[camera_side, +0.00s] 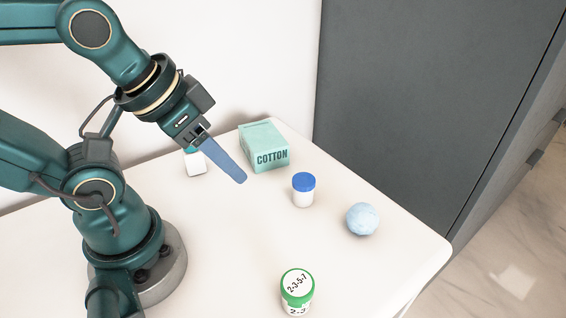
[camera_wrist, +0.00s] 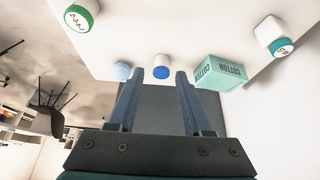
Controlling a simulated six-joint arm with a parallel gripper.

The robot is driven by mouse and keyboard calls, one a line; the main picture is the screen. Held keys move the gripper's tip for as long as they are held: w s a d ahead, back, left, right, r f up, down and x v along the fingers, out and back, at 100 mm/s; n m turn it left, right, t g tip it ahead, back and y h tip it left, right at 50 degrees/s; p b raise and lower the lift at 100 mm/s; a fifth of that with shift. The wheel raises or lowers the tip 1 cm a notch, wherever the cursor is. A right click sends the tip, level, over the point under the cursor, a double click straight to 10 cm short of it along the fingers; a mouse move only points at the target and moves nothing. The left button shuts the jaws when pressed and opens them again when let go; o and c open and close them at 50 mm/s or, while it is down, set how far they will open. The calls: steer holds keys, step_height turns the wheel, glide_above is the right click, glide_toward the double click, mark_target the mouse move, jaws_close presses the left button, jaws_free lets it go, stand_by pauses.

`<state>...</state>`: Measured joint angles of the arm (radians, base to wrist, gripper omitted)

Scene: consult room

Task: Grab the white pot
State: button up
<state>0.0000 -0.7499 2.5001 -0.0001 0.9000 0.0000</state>
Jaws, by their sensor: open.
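Three white pots stand on the white table. One with a blue lid (camera_side: 303,195) is right of my gripper (camera_side: 241,181) in the side view. One with a green lid (camera_side: 297,298), marked with digits, is near the front. One with a teal lid (camera_side: 195,164) is at the back, partly hidden by my gripper. In the wrist view my gripper (camera_wrist: 160,74) is open and empty, its two blue fingers apart. The blue-lidded pot (camera_wrist: 161,62) appears between the fingertips there, beyond them. The green-lidded pot (camera_wrist: 82,14) is upper left, the teal-lidded pot (camera_wrist: 270,31) upper right.
A mint-green COTTON box (camera_side: 264,147) stands just behind my fingers in the side view. A pale blue ball (camera_side: 362,219) lies right of the blue-lidded pot, near the table's right edge. The table (camera_side: 235,250) is clear at the front middle. A grey cabinet (camera_side: 410,90) stands beyond.

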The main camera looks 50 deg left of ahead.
steer(key=o, duration=0.6)
